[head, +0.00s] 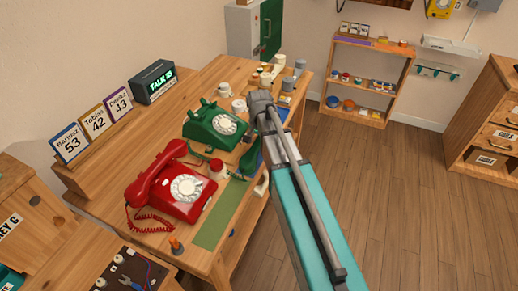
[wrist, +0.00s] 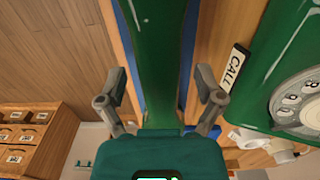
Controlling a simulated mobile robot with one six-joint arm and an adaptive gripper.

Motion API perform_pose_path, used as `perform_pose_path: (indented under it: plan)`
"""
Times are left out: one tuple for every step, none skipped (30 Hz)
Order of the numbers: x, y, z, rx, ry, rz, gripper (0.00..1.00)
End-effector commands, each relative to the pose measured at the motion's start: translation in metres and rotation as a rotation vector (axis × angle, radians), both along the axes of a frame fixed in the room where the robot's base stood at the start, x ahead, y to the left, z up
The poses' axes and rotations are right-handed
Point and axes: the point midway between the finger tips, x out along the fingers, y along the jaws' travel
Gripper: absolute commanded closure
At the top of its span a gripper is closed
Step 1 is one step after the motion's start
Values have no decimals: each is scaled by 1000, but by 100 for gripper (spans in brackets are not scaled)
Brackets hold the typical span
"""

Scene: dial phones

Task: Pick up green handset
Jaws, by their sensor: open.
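The green handset (wrist: 163,55) runs lengthwise between the two fingers of my gripper (wrist: 162,92) in the wrist view. The fingers stand open, one on each side, with a gap to the handset; its near end is hidden behind the gripper body. In the head view a dark green piece, seemingly the handset (head: 249,159), lies off the phone, beside my arm, which hides part of it. The green dial phone (head: 213,130) stands on the table to the left; its dial (wrist: 298,100) shows at the right of the wrist view. My fingers cannot be made out in the head view.
A red dial phone (head: 172,192) with its handset on top stands nearer on the wooden table (head: 110,168). Cups and small items (head: 268,75) crowd the back end. Open floor (head: 420,190) lies to the right.

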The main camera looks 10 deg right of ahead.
Motion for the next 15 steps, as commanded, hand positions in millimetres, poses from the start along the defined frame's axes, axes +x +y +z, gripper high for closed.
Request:
perform_pose_path:
  plan:
    - [0, 0, -6, 0, 0, 0, 14]
    - [0, 0, -8, 0, 0, 0, 14]
    - [0, 0, -9, 0, 0, 0, 14]
    - [0, 0, -10, 0, 0, 0, 14]
    - [0, 0, -10, 0, 0, 0, 14]
    - [0, 0, -11, 0, 0, 0, 14]
    - [0, 0, -11, 0, 0, 0, 14]
    - [0, 0, -11, 0, 0, 0, 14]
    - [0, 0, -11, 0, 0, 0, 14]
    - [0, 0, -11, 0, 0, 0, 14]
    - [0, 0, -11, 0, 0, 0, 14]
    - [0, 0, -10, 0, 0, 0, 14]
    - [0, 0, -10, 0, 0, 0, 14]
    - [0, 0, -10, 0, 0, 0, 14]
    - [0, 0, -10, 0, 0, 0, 14]
